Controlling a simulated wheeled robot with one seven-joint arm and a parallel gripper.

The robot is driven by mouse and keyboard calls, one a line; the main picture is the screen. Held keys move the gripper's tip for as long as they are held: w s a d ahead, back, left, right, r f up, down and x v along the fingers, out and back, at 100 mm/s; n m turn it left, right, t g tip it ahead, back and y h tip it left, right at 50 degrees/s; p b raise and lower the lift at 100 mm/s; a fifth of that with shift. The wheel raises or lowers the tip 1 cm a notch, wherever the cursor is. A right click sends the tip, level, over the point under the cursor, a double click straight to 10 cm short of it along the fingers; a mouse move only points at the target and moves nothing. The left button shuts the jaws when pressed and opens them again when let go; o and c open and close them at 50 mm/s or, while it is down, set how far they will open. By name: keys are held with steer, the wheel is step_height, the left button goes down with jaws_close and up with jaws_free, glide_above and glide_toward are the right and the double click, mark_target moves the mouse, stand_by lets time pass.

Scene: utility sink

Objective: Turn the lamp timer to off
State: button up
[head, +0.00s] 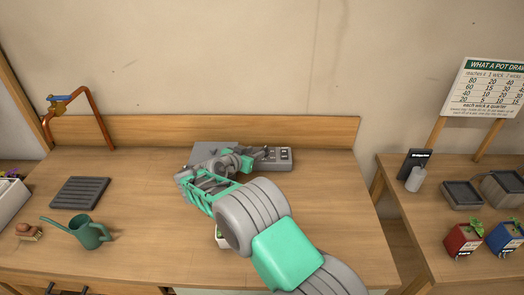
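A flat grey box with small dark switches at its right end, which looks like the lamp timer (205,150), lies at the back of the wooden bench near the backboard. My arm reaches in from the lower right, and my gripper (258,154) is over the middle of the box. The gripper and wrist hide most of the box's front and any dial there. I cannot tell whether the fingers touch it, or whether they are open or shut.
A green watering can (88,232), a brush (28,232) and a dark slatted mat (80,193) are on the left of the bench (140,205). A copper pipe with a blue-handled tap (60,103) stands behind. A second table (400,190) with pots is at right.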

mark_target(262, 149)
steer(key=p+x, duration=0.1)
steer(key=x, duration=0.5)
steer(key=shift+w+d, duration=0.1)
steer(key=shift+d, duration=0.05)
steer(key=shift+c, duration=0.5)
jaws_close()
